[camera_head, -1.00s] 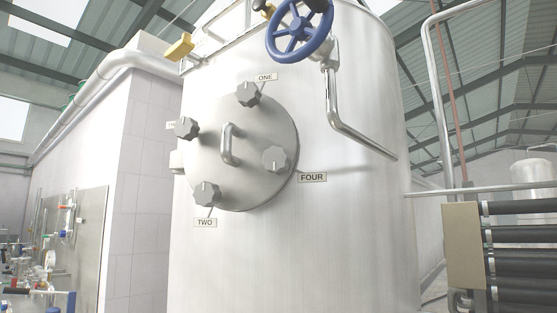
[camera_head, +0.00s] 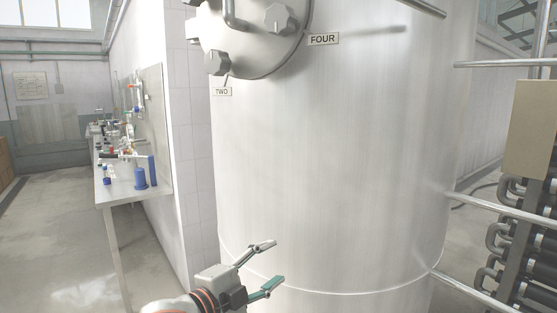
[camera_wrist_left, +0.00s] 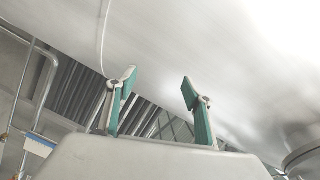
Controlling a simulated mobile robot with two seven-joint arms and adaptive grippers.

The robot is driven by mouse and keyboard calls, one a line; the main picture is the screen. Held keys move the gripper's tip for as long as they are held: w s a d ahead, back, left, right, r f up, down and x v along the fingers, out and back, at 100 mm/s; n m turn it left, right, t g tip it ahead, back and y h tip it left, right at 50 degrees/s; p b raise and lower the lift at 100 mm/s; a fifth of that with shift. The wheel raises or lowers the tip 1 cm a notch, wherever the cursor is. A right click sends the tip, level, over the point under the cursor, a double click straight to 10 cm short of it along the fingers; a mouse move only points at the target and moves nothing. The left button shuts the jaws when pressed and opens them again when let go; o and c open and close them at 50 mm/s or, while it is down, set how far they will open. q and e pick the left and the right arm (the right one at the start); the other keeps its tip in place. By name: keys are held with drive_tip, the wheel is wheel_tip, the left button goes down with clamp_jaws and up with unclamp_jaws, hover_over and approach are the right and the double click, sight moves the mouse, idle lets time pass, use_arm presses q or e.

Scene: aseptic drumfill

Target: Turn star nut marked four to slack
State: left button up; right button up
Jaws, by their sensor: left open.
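The grey star nut marked four (camera_head: 281,18) sits on the round hatch cover (camera_head: 262,58) near the top of the head view, beside its FOUR label (camera_head: 323,40). A light pointer line shows on the nut. My left gripper (camera_head: 268,267) is open and empty, low in front of the steel tank (camera_head: 340,160), well below the nut and apart from it. In the left wrist view its two green-padded fingers (camera_wrist_left: 157,92) stand apart with nothing between them. My right gripper is not in view.
The star nut by the TWO label (camera_head: 216,62) and part of the hatch handle (camera_head: 232,14) show at the top. Steel pipes (camera_head: 500,208) run out at the tank's right. A bench (camera_head: 135,188) with small items stands at the left.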

sight(276, 16)
use_arm(q)
drive_tip(key=s+d+r+m+h+p, duration=0.15)
drive_tip(key=r+m, duration=0.45)
drive_tip(key=r, duration=0.7)
drive_tip(key=d+r+m+p, duration=0.1)
drive_tip(key=d+r+m, duration=0.1)
drive_tip(key=r+m, duration=0.8)
drive_tip(key=s+a+r+m+t+y+p, duration=0.1)
drive_tip(key=s+a+r+m, duration=0.15)
drive_tip(key=r, duration=0.65)
drive_tip(key=s+a+r+m+y, duration=0.15)
drive_tip(key=s+r, duration=0.25)
drive_tip(key=r, duration=0.5)
drive_tip(key=s+a+r+m+t+y+p, duration=0.1)
drive_tip(key=s+r+m, duration=0.2)
drive_tip(key=r, duration=0.6)
drive_tip(key=p+x, duration=0.1)
drive_tip(key=x, duration=0.6)
drive_tip(key=shift+w, duration=0.35)
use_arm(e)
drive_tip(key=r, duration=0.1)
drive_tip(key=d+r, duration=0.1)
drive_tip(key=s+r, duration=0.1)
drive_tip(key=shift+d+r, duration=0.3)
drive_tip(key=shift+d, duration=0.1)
use_arm(q)
drive_tip(key=c, duration=1.1)
